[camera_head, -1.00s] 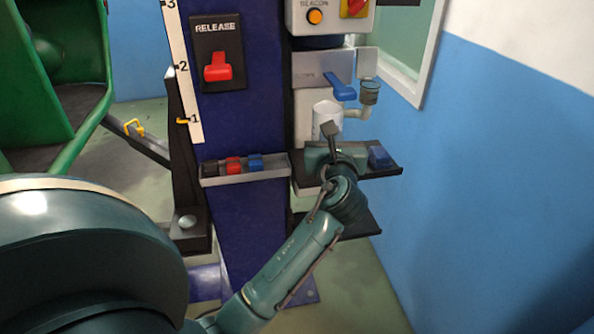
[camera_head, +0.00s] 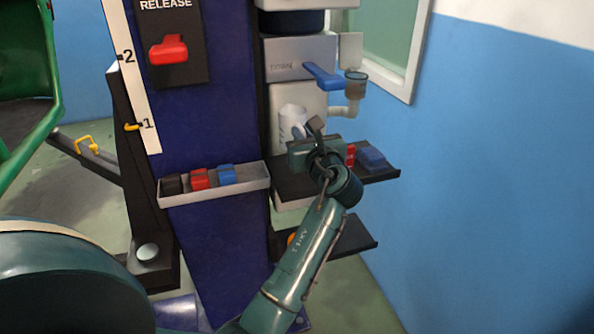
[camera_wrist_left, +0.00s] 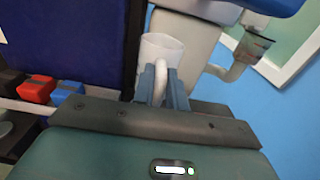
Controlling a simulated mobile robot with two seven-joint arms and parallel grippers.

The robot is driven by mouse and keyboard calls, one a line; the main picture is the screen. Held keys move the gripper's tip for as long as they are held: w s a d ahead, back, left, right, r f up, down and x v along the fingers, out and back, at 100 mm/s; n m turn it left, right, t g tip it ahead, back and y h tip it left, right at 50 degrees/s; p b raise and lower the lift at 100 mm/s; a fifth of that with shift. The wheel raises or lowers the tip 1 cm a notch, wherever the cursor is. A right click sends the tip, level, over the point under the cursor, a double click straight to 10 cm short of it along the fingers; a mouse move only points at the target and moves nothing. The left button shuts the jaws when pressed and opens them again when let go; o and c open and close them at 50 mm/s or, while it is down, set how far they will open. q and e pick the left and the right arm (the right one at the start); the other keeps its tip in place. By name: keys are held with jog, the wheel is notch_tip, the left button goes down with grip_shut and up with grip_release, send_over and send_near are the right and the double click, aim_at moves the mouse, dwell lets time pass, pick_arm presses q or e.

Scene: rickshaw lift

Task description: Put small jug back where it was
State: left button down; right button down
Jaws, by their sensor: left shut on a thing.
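The small jug (camera_head: 292,121) is white and stands upright in front of the column's pale panel, left of the tap spout. My left gripper (camera_head: 307,133) is at the jug's near side, over the black shelf (camera_head: 290,187). In the left wrist view the gripper (camera_wrist_left: 163,88) is shut on the white handle of the jug (camera_wrist_left: 158,47). The gripper hides the jug's base in the head view, so I cannot tell whether it touches the shelf. My right gripper is not in view.
A blue block (camera_head: 372,157) and a red one (camera_head: 350,154) sit at the shelf's right. A blue tap lever (camera_head: 323,76) and spout (camera_head: 346,110) are above. A grey tray (camera_head: 250,181) with black, red and blue blocks is left. A lower shelf (camera_head: 350,238) lies beneath.

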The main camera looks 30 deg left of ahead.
pick_arm(q)
notch_tip(320, 180, down, 2)
jog(key=shift+f, duration=0.25)
notch_tip(320, 180, down, 5)
jog(key=shift+r+b, duration=0.2)
jog(key=shift+b, duration=0.7)
jog(key=shift+f, duration=0.25)
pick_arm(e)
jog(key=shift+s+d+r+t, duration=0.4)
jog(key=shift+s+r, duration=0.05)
pick_arm(q)
jog(key=c, duration=1.4)
grip_release()
jog(key=shift+f, duration=0.15)
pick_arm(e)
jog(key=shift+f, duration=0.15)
